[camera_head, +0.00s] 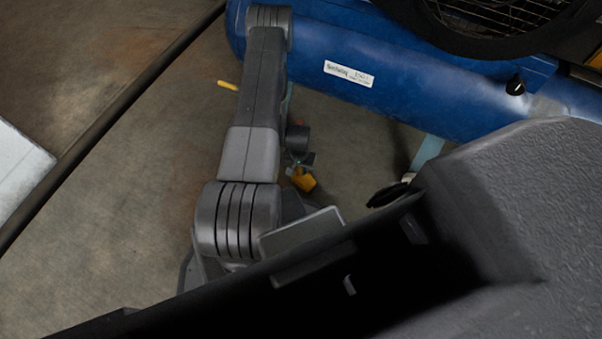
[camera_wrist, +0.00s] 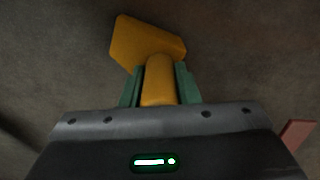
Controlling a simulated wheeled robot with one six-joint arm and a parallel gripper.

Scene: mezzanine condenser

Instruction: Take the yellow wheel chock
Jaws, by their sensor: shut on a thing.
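The yellow wheel chock (camera_wrist: 147,42) shows in the wrist view, with a wide flat-sided head and a narrower rounded part toward me. My gripper (camera_wrist: 160,88) has its two green fingers on either side of the narrow part, shut on it. The fingers hide part of the chock's sides. In the head view the chock (camera_head: 304,181) is a small orange-yellow shape just below my gripper (camera_head: 298,163), which is partly hidden by my arm. I cannot tell whether the chock touches the floor.
A blue compressor tank (camera_head: 430,85) with a white label lies across the top right. A dark hose or bar (camera_head: 100,140) runs diagonally on the left, beside a white panel (camera_head: 18,170). A small yellow piece (camera_head: 228,85) shows left of my arm. Brown-grey floor (camera_head: 150,140) is open between.

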